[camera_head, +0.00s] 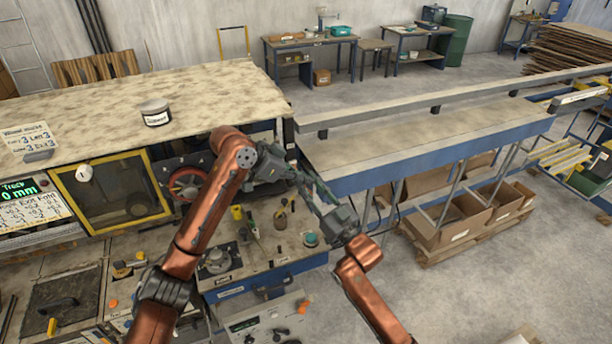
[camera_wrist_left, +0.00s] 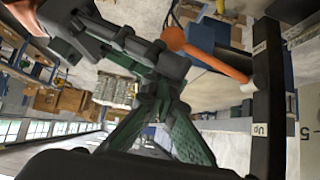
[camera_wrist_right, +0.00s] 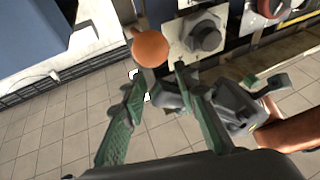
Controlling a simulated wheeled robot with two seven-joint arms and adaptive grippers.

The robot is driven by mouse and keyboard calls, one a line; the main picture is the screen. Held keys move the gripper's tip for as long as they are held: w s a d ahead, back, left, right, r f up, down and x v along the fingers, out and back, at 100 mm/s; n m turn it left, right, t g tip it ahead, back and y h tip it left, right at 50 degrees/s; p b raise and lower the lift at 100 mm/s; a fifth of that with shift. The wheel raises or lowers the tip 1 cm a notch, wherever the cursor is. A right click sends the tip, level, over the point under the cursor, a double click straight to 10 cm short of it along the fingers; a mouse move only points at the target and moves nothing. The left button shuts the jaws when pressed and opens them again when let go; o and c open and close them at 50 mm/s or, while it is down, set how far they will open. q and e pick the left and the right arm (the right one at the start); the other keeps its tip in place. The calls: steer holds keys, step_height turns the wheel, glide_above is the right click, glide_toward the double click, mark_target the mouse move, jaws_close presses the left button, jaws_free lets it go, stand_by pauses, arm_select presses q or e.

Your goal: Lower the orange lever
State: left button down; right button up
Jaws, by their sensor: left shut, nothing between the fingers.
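The orange lever (camera_wrist_left: 215,60) has a round ball end and juts from a dark upright slotted plate marked "Up" in the left wrist view. A round orange knob also shows in the right wrist view (camera_wrist_right: 150,48), beyond the right fingertips. A small orange piece (camera_head: 305,307) shows at the right edge of the lower control panel in the head view. My left gripper (camera_wrist_left: 158,88) is shut and empty, its fingers converging apart from the lever. My right gripper (camera_wrist_right: 159,77) has its green-padded fingers spread, with nothing between them. In the head view the two grippers are close together, partly overlapping.
The control panel (camera_head: 245,325) with dials is at the lower middle. Above it is a worktop (camera_head: 235,262) with several tools. A long bench (camera_head: 420,140) runs to the right, with cardboard boxes (camera_head: 445,225) below. Open floor (camera_head: 470,300) lies at lower right.

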steer(key=o, duration=0.3)
steer(key=shift+a, duration=0.1)
steer(key=shift+f, duration=0.1)
